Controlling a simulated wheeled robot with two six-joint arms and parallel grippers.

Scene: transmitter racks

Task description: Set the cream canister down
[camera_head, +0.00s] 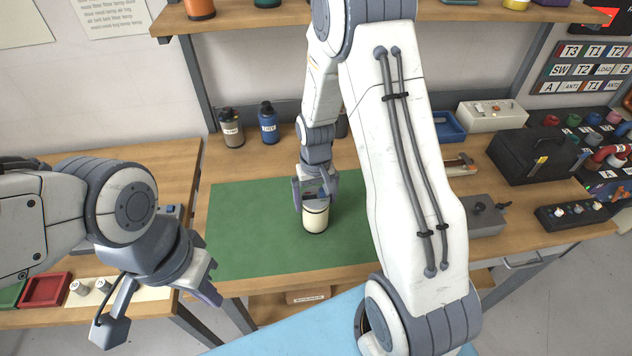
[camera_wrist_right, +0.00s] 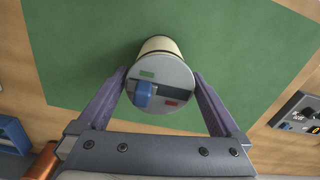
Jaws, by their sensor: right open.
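The cream canister (camera_head: 315,219) stands upright on the green mat (camera_head: 250,235). In the right wrist view the canister (camera_wrist_right: 160,84) shows its grey lid with a blue knob, a green mark and a red mark. My right gripper (camera_head: 315,194) is over the canister from above, with its fingers open on either side of the lid. Whether the fingers touch the lid I cannot tell. My left gripper (camera_head: 160,313) is open and empty, in front of the bench at the lower left, away from the canister.
A black box (camera_head: 535,155), a grey box (camera_head: 480,217) and a blue tray (camera_head: 447,127) are to the right. A red tray (camera_head: 45,289) is at the left. The mat left of the canister is clear.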

